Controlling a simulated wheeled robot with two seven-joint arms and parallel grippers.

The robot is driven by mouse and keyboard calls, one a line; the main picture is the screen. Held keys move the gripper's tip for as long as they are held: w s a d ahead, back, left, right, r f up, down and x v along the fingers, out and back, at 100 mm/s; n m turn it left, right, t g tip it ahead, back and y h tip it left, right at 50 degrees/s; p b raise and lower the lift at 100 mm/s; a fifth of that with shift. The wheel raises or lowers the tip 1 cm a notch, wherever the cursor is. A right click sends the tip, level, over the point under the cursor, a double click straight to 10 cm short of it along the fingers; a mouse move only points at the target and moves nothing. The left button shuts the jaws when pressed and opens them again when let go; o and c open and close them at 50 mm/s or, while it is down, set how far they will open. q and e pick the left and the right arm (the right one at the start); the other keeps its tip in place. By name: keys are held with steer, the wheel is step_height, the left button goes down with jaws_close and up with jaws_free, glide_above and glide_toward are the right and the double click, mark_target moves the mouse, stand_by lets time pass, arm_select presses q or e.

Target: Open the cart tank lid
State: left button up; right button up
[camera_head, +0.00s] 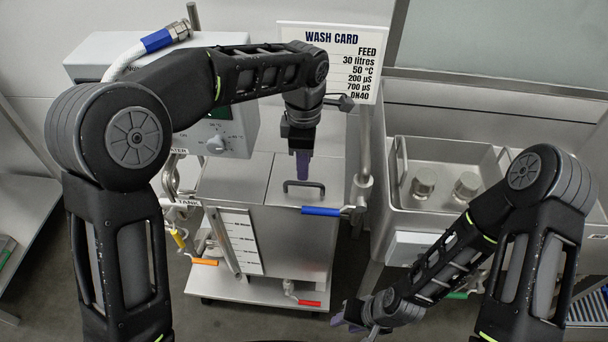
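The cart tank (276,238) is a steel box on a wheeled base. Its lid (322,172) is flat and lies shut on the right part of the top, with a dark bar handle (304,187) near its front edge. My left gripper (303,166) points down just above and behind the handle; the gap between them is hard to judge. Its fingers look close together from this angle, and I cannot tell whether they are apart. My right gripper (358,322) is low at the bottom, right of the cart and away from the lid; its finger state is unclear.
A wash card (335,60) stands behind the tank. A blue-handled valve (322,211) sits at the tank's front right, near a vertical pipe (365,150). A steel basin (448,160) with two round metal pieces stands right. Orange (204,262) and red (309,303) valve handles stick out low.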

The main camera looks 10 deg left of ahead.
arm_select(q)
step_height(320, 180, down, 5)
steer(key=shift+f, duration=0.15)
jaws_close()
stand_by(0.4)
stand_by(1.1)
